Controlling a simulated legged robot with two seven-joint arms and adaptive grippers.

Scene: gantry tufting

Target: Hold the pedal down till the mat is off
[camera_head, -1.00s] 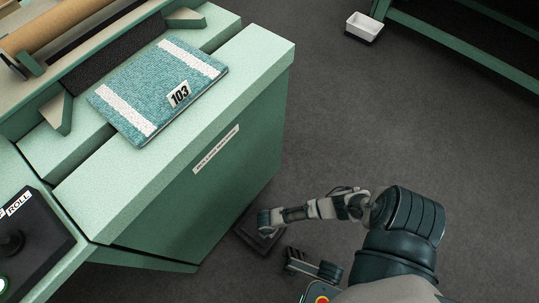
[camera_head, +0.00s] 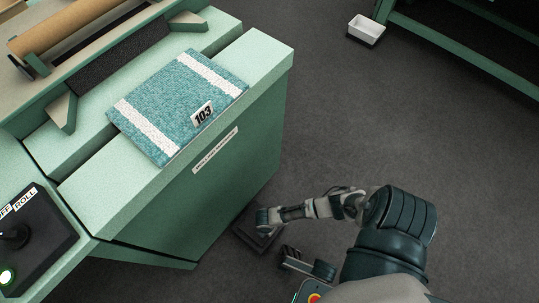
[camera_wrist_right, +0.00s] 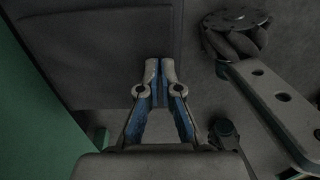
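The teal mat (camera_head: 170,95) with two white stripes and a "103" tag lies flat across the green machine's top, partly on the front slab (camera_head: 110,190). The dark pedal (camera_head: 248,237) is on the floor at the machine's foot. My right gripper (camera_head: 263,222) reaches down onto the pedal from the right. In the right wrist view, the gripper's fingers (camera_wrist_right: 160,72) are shut with tips together and nothing between them, over the edge of the pedal plate (camera_wrist_right: 95,50). How far the pedal is pressed I cannot tell. My left gripper is not in view.
A control box (camera_head: 40,235) with a lever, a "ROLL" label and a lit green lamp is at lower left. A brown roll (camera_head: 65,25) lies at the top left. A white bin (camera_head: 366,28) stands by a green frame. The grey floor (camera_head: 400,120) is clear.

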